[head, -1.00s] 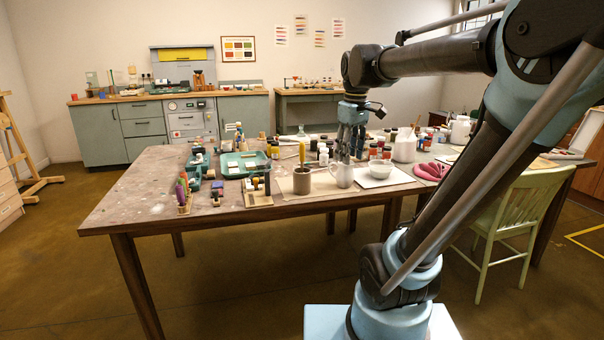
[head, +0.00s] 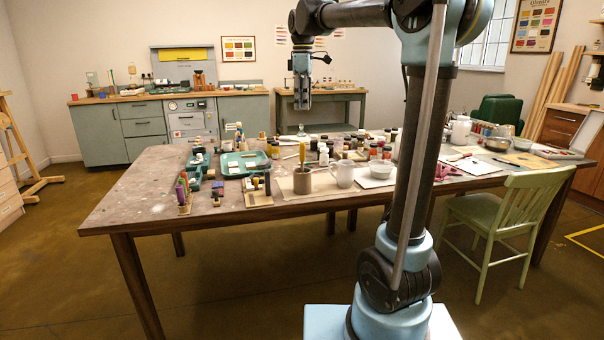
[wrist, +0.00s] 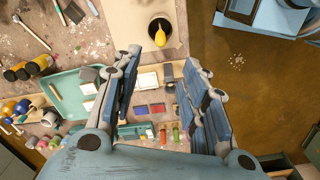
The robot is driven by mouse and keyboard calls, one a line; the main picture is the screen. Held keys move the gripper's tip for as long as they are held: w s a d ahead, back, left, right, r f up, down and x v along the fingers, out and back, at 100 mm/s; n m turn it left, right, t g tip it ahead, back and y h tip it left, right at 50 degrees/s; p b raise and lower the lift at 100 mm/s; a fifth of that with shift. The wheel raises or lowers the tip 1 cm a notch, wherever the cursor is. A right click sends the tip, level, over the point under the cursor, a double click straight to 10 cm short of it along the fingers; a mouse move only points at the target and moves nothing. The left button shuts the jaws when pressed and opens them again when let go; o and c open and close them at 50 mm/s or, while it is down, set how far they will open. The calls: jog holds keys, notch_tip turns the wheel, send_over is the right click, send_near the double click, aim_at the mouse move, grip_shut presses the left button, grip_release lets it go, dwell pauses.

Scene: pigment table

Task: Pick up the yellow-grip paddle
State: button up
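The yellow-grip paddle (head: 302,152) stands grip-up in a brown pot (head: 302,184) on the near side of the table. Its lower part is hidden inside the pot. In the wrist view the yellow grip (wrist: 160,36) shows against the dark mouth of the pot, beyond the fingertips. My gripper (head: 302,106) hangs fingers-down, high above the table and well above the pot in the head view. In the wrist view my gripper (wrist: 162,66) has its fingers spread apart with nothing between them.
A teal tray (head: 236,171) and a wooden rack (head: 258,198) lie to the left. Several paint jars crowd behind. The table's left end is mostly bare.

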aim_at(302, 143)
notch_tip(302, 143, down, 16)
jog(key=shift+f, duration=0.1)
dwell(0.6)
grip_shut()
